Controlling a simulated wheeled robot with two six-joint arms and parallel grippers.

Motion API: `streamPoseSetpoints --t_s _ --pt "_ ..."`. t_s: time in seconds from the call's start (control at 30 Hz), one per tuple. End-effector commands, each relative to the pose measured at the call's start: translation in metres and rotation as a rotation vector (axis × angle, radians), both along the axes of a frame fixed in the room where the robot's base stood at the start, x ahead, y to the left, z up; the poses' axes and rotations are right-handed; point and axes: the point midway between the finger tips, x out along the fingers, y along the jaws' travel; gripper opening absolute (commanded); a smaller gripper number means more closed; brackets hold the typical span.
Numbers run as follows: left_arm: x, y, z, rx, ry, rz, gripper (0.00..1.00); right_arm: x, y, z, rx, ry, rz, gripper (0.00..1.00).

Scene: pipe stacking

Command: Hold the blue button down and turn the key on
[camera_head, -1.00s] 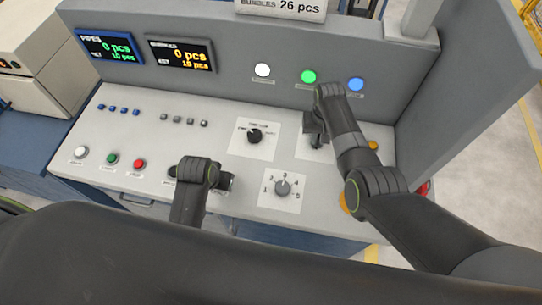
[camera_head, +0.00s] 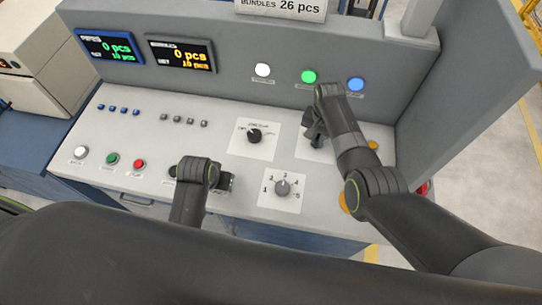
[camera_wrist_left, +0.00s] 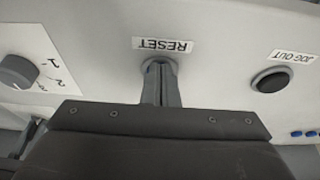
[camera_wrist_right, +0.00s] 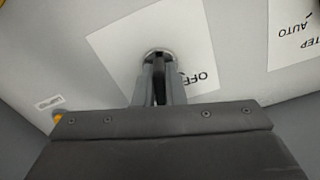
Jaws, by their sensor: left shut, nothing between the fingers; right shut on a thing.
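My left gripper (camera_wrist_left: 160,72) is shut and empty, its tips at the panel directly beside the RESET label (camera_wrist_left: 162,45). Whatever lies under those tips is hidden, so I cannot see a blue button there or tell if it is pressed. In the head view the left gripper is partly hidden by its own arm. My right gripper (camera_wrist_right: 158,62) is shut on a dark key (camera_wrist_right: 159,82) at a round switch on a white plate (camera_wrist_right: 115,45). An OFF label shows beside it. In the head view the right gripper (camera_head: 314,130) stands tilted over that plate.
A selector knob (camera_head: 254,135) and a numbered knob (camera_head: 283,187) sit between the arms. White, green and red buttons (camera_head: 139,164) are at the left. White, green and blue (camera_head: 356,84) round lamps or buttons glow on the upright panel. A side wall (camera_head: 455,95) stands at the right.

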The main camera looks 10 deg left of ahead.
Motion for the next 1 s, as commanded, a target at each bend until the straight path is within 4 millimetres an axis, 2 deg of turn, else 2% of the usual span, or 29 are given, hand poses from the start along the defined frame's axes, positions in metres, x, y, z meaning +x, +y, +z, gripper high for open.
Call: streamPoseSetpoints --t_s 0.03,0.17,0.5,0.8,1.0 --pt "-0.0056 -0.0008 -0.0068 -0.003 0.022 0.0 0.0 -0.0004 0.0003 -0.0012 0.001 0.002 -0.04 0.0" --pt "-0.0056 -0.0007 -0.0068 -0.003 0.022 0.0 0.0 -0.0004 0.0003 -0.0012 0.001 0.002 -0.113 0.0" --pt "-0.0056 -0.0007 -0.0068 -0.003 0.022 0.0 0.0 -0.0005 0.0004 -0.0012 0.001 0.002 -0.138 0.0" --pt "-0.0056 -0.0006 -0.0068 -0.003 0.021 0.0 0.0 -0.0005 0.0004 -0.0012 0.001 0.002 -0.389 0.0" --pt "-0.0056 -0.0006 -0.0068 -0.003 0.021 0.0 0.0 -0.0005 0.0004 -0.0012 0.002 0.002 -0.423 0.0"
